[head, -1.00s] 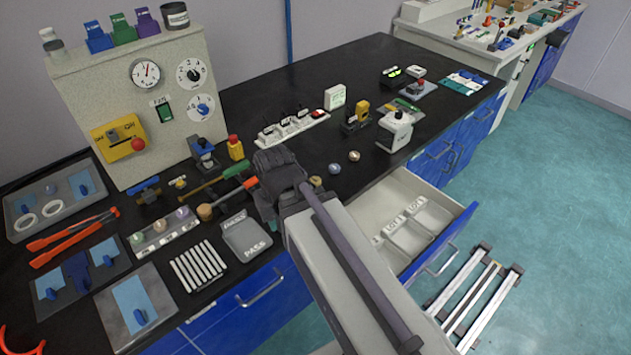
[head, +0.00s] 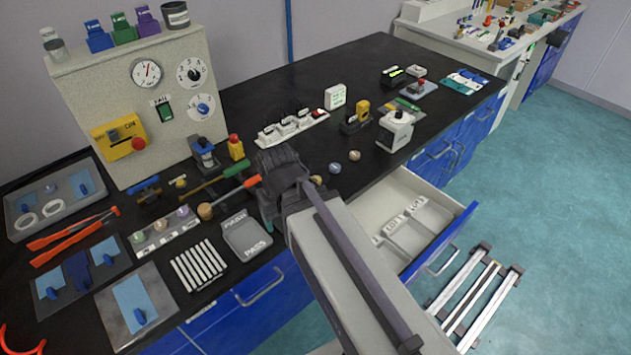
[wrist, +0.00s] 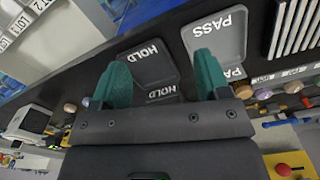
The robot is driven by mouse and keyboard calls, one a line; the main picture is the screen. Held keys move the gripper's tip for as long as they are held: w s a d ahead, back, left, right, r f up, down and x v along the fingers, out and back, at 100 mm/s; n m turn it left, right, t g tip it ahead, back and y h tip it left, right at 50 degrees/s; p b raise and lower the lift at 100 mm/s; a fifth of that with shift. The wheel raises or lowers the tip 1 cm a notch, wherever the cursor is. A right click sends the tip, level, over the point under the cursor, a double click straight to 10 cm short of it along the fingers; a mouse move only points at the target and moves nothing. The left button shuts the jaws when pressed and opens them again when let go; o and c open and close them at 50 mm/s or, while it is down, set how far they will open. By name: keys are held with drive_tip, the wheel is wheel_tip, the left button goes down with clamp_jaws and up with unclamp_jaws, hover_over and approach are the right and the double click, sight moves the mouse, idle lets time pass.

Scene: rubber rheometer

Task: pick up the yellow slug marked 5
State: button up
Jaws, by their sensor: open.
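Small round slugs lie on the black bench to the right of my gripper in the head view. The nearest, a yellowish slug (head: 317,181), is partly hidden close beside my gripper. Small slugs show left of the fingers in the wrist view, partly hidden by my gripper.
The PASS tray (head: 246,240) lies left of my gripper, with white strips (head: 199,266) beyond. An orange-handled tool (head: 235,195) and a brown knob (head: 205,211) are close by. An open drawer (head: 445,225) juts out at right.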

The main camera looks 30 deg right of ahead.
sight(316, 179)
drive_tip(key=w+d+m+y, duration=0.2)
drive_tip(key=w+d+m, duration=1.2)
drive_tip(key=w+d, duration=0.4)
drive_tip(key=shift+g, duration=0.3)
drive_tip(key=f+b, duration=0.7)
drive_tip(key=s+f+b, duration=0.1)
drive_tip(key=f+b, duration=0.2)
drive_tip(key=b, duration=0.1)
drive_tip(key=shift+a+f, duration=0.25)
drive_tip(key=shift+f, duration=0.05)
drive_tip(key=shift+r+p, duration=0.25)
drive_tip(key=shift+p, duration=0.05)
drive_tip(key=c, duration=1)
